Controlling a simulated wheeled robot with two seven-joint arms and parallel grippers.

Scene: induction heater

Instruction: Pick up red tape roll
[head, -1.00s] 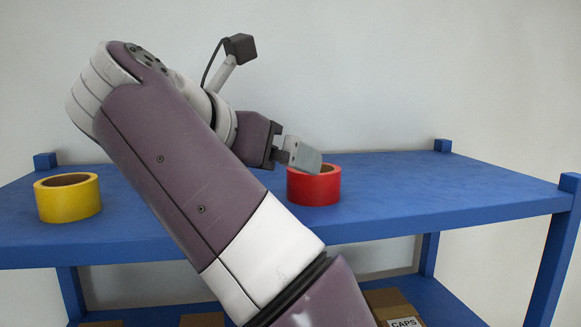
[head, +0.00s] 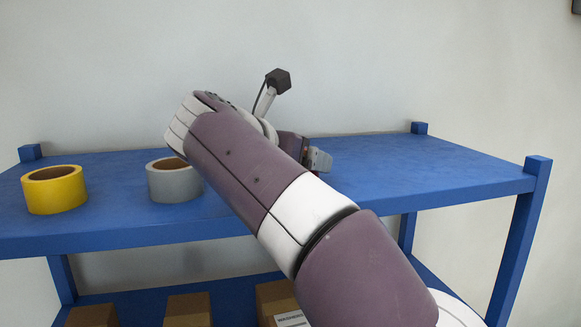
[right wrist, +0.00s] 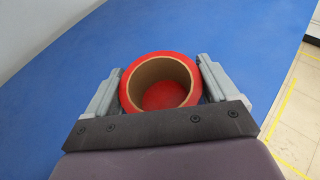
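The red tape roll (right wrist: 128,96) sits between the two grey fingers of my right gripper (right wrist: 160,84) in the right wrist view. A finger lies close along each side and appears to touch its outer wall. Its round opening faces the camera, with a tan inner wall and red deep inside. In the head view my right gripper (head: 316,160) is at the blue shelf's top, largely behind my own arm. Only a small bit of red shows beside it; the rest of the roll is hidden. My left gripper is out of view.
On the blue shelf (head: 430,168) stand a yellow tape roll (head: 55,193) at far left and a grey tape roll (head: 174,184) left of my arm. The top's right half is clear. Cardboard boxes (head: 188,311) sit on the lower level.

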